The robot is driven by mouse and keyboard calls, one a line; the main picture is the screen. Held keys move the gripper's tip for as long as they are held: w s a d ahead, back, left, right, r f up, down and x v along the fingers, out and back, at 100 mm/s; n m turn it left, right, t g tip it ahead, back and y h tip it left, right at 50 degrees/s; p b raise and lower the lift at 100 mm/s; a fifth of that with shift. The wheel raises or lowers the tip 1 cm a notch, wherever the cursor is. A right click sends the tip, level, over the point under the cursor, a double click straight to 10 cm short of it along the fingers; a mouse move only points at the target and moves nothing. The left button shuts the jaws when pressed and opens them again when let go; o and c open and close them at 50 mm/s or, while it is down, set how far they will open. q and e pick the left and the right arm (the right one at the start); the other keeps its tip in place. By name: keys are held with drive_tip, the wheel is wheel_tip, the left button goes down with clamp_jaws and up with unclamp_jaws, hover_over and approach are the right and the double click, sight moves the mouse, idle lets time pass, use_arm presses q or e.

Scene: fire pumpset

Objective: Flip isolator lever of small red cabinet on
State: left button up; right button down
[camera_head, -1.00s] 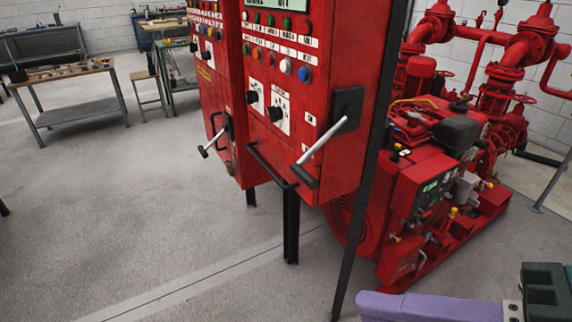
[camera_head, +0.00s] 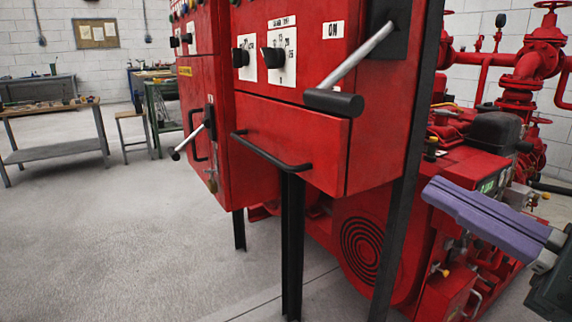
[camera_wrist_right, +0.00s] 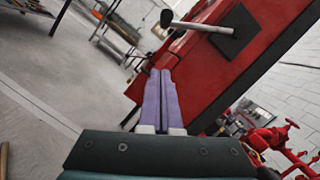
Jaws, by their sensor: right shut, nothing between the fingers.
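Two red cabinets stand side by side, and I cannot tell which is the small one. The nearer cabinet (camera_head: 290,140) has an isolator lever (camera_head: 360,52) with a silver rod and black grip, slanting down-left from a black plate. The same lever shows in the right wrist view (camera_wrist_right: 200,27). The farther cabinet (camera_head: 225,150) has a similar lever (camera_head: 190,139), also slanting down-left. My right gripper (camera_head: 432,192), with purple fingers, is shut and empty, right of and below the nearer lever, apart from it. It also shows in the right wrist view (camera_wrist_right: 159,75). My left gripper is not in view.
A black bar handle (camera_head: 270,156) juts from the nearer cabinet below its lever. A dark post (camera_head: 405,190) stands at its right edge, close to my right gripper. Red pump machinery (camera_head: 480,170) fills the right. The floor at left is open, with a workbench (camera_head: 55,155) beyond.

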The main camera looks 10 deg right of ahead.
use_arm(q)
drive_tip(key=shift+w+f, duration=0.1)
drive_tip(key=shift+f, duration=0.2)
use_arm(e)
drive_tip(key=shift+w+d+f+m, duration=0.2)
drive_tip(key=shift+m, duration=0.1)
drive_tip(key=shift+s, duration=0.1)
use_arm(q)
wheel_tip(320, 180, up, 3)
drive_tip(key=p, duration=0.3)
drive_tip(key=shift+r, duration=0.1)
use_arm(e)
drive_tip(key=w+a+r, duration=0.5)
drive_tip(key=w+a, duration=0.1)
drive_tip(key=w, duration=0.2)
drive_tip(key=shift+a+r, duration=0.15)
drive_tip(key=shift+a, duration=0.2)
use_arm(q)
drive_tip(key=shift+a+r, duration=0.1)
use_arm(e)
drive_tip(key=shift+r, duration=0.15)
